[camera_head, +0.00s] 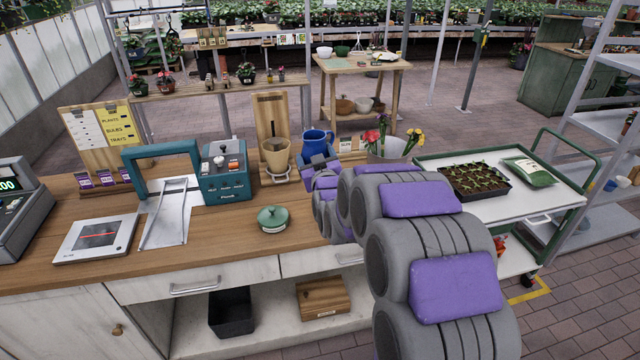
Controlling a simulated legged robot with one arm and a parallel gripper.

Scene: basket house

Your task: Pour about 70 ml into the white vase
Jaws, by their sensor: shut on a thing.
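My gripper (318,160) is at the back of the wooden counter, shut on a blue jug (317,141). The jug looks roughly upright; my gripper and arm hide its lower part, and its contents do not show. A whitish vase or bucket (390,149) holding red and yellow flowers stands just right of the jug, apart from it in the picture. My arm hides its base.
A teal machine (226,170), a teal-handled device (165,195) and a flat scale-like device (97,238) stand farther left. A white cart (500,213) with a seedling tray (474,182) stands right of the counter.

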